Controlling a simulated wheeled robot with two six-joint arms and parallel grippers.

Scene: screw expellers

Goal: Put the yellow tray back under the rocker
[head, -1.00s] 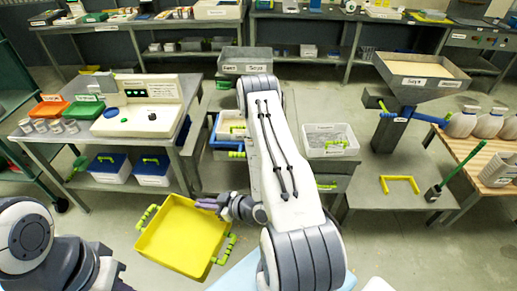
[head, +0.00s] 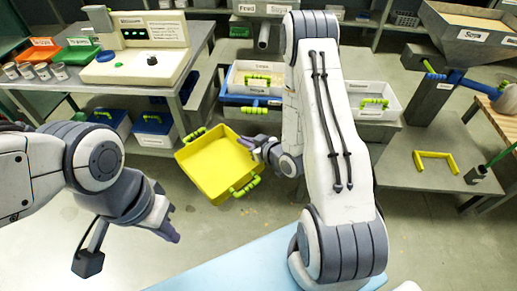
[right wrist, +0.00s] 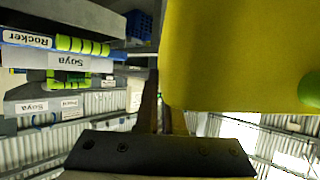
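The yellow tray (head: 212,165) is in the middle of the head view, tilted with its inside facing me, apparently above the floor. Its green handles show at its upper left and lower right. My right gripper (head: 251,147) has its fingers at the tray's right rim and appears shut on it. In the right wrist view the yellow tray (right wrist: 235,55) fills the upper right. A label reading "Rocker" (right wrist: 28,40) shows at left there, by a green handle and a "Soya" label. My left gripper (head: 170,232) is empty at lower left; its finger opening is unclear.
A blue-framed stand with a white Soya bin (head: 250,98) is behind the tray, partly hidden by my right arm. A control panel table (head: 150,90) with blue-lidded bins below stands at left. A grey pedestal with a hopper (head: 440,85) is at right. Floor between is open.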

